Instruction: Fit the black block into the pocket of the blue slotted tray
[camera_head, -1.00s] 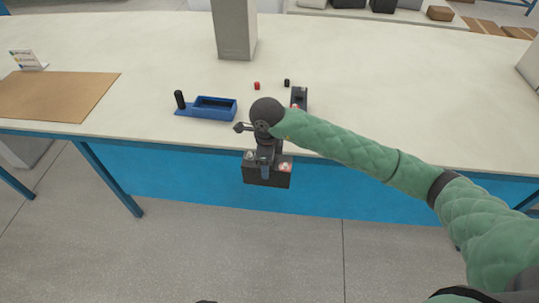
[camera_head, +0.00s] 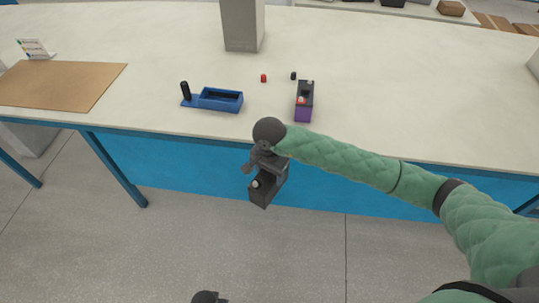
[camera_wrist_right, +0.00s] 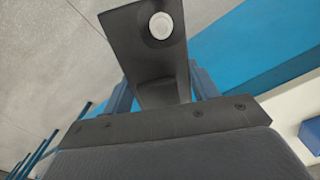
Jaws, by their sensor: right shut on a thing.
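The blue slotted tray (camera_head: 236,108) lies on the table left of centre, its pocket dark and empty-looking. A black upright peg (camera_head: 186,91) stands at its left end. My right gripper (camera_head: 266,176) is shut on the black block (camera_head: 263,193), in front of the table's front edge and apart from the tray. The block hangs tilted, with a pale round terminal visible; the right wrist view also shows the block (camera_wrist_right: 122,28) between the fingers, with a white round terminal. A dark part at the bottom edge (camera_head: 207,297) seems to be my left gripper, mostly cut off.
A purple and black block (camera_head: 304,110) stands on the table (camera_head: 400,110) right of the tray. A red cap (camera_head: 264,78) and a black cap (camera_head: 293,76) lie behind. A grey post (camera_head: 243,25) rises at the back. A brown mat (camera_head: 60,85) lies left.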

